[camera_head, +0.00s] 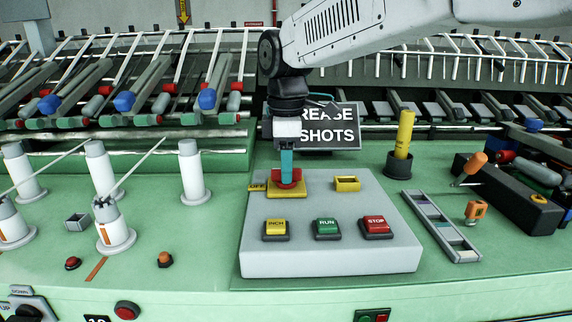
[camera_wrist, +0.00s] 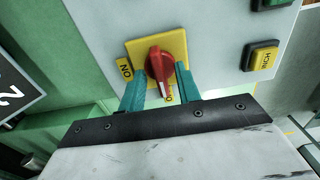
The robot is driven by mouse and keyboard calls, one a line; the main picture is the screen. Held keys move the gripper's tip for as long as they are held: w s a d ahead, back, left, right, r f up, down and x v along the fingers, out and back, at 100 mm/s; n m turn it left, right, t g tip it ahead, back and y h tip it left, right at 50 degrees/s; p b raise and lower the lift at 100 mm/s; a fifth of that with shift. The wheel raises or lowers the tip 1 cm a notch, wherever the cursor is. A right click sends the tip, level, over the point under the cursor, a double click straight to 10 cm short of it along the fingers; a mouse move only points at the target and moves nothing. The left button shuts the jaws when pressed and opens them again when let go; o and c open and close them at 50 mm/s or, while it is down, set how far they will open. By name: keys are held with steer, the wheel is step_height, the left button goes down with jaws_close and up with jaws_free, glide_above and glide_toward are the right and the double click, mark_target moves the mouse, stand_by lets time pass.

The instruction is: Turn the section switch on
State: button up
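The section switch is a red rotary knob (camera_wrist: 160,66) on a yellow square plate (camera_wrist: 138,48), at the back left of the grey control box (camera_head: 330,255). In the wrist view the knob's pale pointer mark faces the partly hidden label at the bottom; the ON label (camera_wrist: 124,70) is to its left. In the head view an OFF label (camera_head: 257,187) sits left of the plate. My gripper (camera_wrist: 162,70) is down at the switch, its teal fingers on either side of the knob, looking slightly apart from it. It also shows in the head view (camera_head: 287,172).
The box also bears a yellow INCH button (camera_head: 276,228), a green RUN button (camera_head: 327,227), a red STOP button (camera_head: 375,225) and a yellow frame-like piece (camera_head: 347,183). A black sign (camera_head: 335,138) stands behind. White bobbins (camera_head: 193,172) stand left, tools right.

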jaws_close()
steer(key=shift+m, duration=0.4)
steer(key=m, duration=0.8)
steer(key=shift+m, duration=0.3)
steer(key=m, duration=0.4)
steer(key=shift+m, duration=2.2)
